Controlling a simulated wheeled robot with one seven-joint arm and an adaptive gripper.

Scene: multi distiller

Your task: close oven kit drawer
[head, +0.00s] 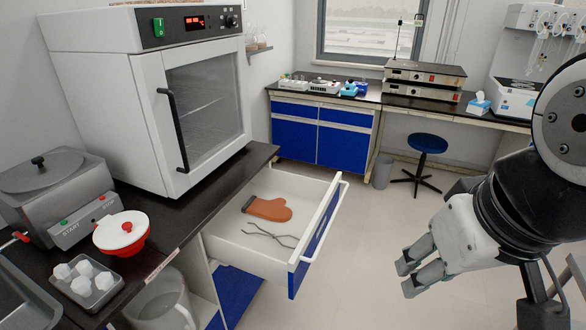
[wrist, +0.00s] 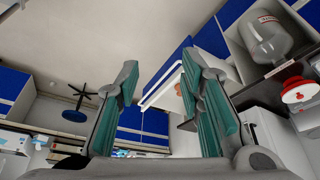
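The oven kit drawer (head: 262,238) is pulled out from the dark counter below the white oven (head: 195,110). It has a blue front (head: 316,235) with a white handle (head: 328,220). An orange oven mitt (head: 268,208) and a pair of dark tongs (head: 270,235) lie inside it. My gripper (head: 408,276) is open and empty, to the right of the drawer front and apart from it. In the wrist view, the drawer handle (wrist: 160,87) shows beyond the gap between the two green-padded fingers (wrist: 163,95). A finger partly hides the drawer there.
A red and white lidded bowl (head: 121,233), a tray of white cups (head: 90,284) and a grey device (head: 50,190) stand on the counter. A blue stool (head: 427,143) and a bin (head: 383,172) stand farther back. The floor right of the drawer is clear.

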